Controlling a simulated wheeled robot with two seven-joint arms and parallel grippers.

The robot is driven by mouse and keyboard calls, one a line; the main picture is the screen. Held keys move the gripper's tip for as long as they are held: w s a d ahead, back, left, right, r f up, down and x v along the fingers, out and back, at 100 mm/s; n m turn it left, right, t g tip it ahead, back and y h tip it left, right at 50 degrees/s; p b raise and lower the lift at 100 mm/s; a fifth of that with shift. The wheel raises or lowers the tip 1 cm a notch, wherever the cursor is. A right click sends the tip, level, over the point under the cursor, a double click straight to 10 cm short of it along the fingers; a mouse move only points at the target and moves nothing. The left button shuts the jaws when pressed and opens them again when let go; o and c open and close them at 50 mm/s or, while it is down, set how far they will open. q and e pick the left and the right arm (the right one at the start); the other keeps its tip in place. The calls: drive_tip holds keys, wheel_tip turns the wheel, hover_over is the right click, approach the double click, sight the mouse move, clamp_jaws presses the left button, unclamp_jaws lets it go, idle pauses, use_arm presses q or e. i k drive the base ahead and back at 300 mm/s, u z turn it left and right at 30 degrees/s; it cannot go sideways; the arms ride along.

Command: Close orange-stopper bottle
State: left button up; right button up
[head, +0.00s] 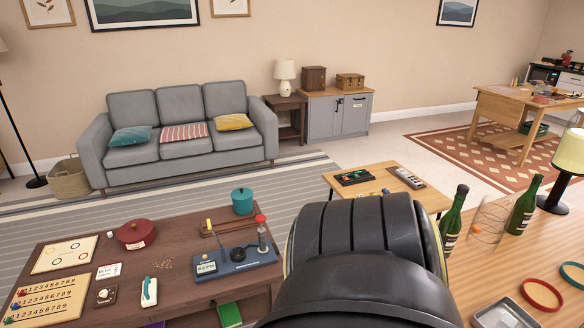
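Two dark green bottles with pale labels stand upright on the wooden counter at the right, a left one (453,222) and a right one (524,207). Between them is a clear, see-through object (490,218) that seems tilted, with a small orange spot (477,229) at its lower left. I cannot tell whether this is the orange-stopper bottle or its stopper. A large black link of my own arm fills the bottom middle and hides part of the counter and the low table. Neither gripper shows.
The wooden counter (478,278) also holds a metal tray (505,315), a red ring (542,294), a teal ring and a lamp (570,155). A dark table (185,262) at the left carries a red pot (137,233), a teal pot (242,200) and game boards.

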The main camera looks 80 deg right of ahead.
sight(526, 206)
drive_tip(key=z, duration=2.1)
drive_tip(key=i, duration=1.5)
drive_tip(key=z, duration=2.15)
drive_tip(key=i, duration=0.65)
drive_tip(key=z, duration=1.5)
